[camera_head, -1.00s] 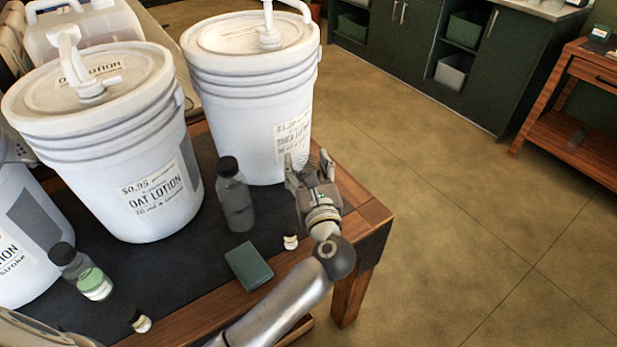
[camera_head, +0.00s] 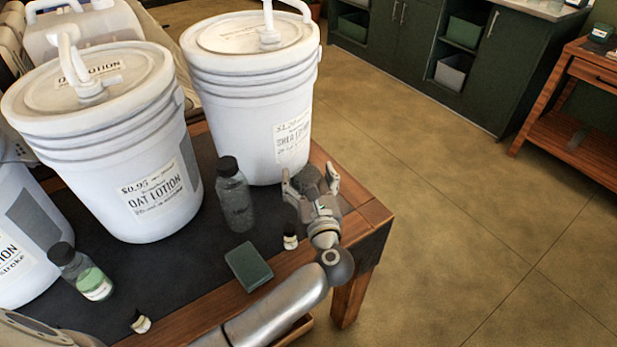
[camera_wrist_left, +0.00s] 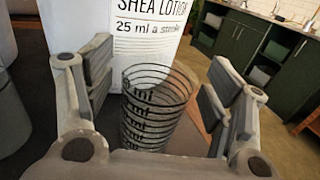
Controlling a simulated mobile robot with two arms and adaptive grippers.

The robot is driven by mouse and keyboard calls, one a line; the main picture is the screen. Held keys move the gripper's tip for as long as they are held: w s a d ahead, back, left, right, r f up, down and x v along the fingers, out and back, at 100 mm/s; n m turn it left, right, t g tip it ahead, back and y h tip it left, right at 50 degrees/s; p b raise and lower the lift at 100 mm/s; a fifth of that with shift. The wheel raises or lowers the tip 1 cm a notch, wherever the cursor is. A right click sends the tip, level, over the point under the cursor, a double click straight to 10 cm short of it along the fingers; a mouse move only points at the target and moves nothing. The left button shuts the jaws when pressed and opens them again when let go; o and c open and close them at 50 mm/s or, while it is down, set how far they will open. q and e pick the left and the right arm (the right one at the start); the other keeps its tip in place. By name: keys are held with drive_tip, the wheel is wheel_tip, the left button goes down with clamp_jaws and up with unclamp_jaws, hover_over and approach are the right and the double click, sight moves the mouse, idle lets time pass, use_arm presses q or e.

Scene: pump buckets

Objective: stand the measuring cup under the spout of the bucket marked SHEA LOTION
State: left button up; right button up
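The measuring cup (camera_wrist_left: 157,105) is clear with dark ring lines and mL marks. In the left wrist view it stands between the fingers of my left gripper (camera_wrist_left: 160,95), with a gap on each side. In the head view my left gripper (camera_head: 311,182) is open at the table's right corner, around the cup, which shows only as a dark shape there. The SHEA LOTION bucket (camera_head: 240,110) is white and stands just behind the cup; its label (camera_wrist_left: 145,30) shows in the wrist view. Its pump spout (camera_head: 292,7) points right, high above. My right gripper is out of view.
The OAT LOTION bucket (camera_head: 110,150) stands left of the SHEA LOTION one. A dark bottle (camera_head: 235,195), a small vial (camera_head: 290,237) and a green block (camera_head: 248,266) are left of my left gripper. The table's right edge (camera_head: 370,215) is close; open floor lies beyond.

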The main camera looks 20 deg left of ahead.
use_arm(q)
drive_tip(key=shift+r, duration=0.15)
drive_tip(key=shift+s+d, duration=0.15)
drive_tip(key=shift+s, duration=0.05)
drive_tip(key=v, duration=0.7)
idle(0.4)
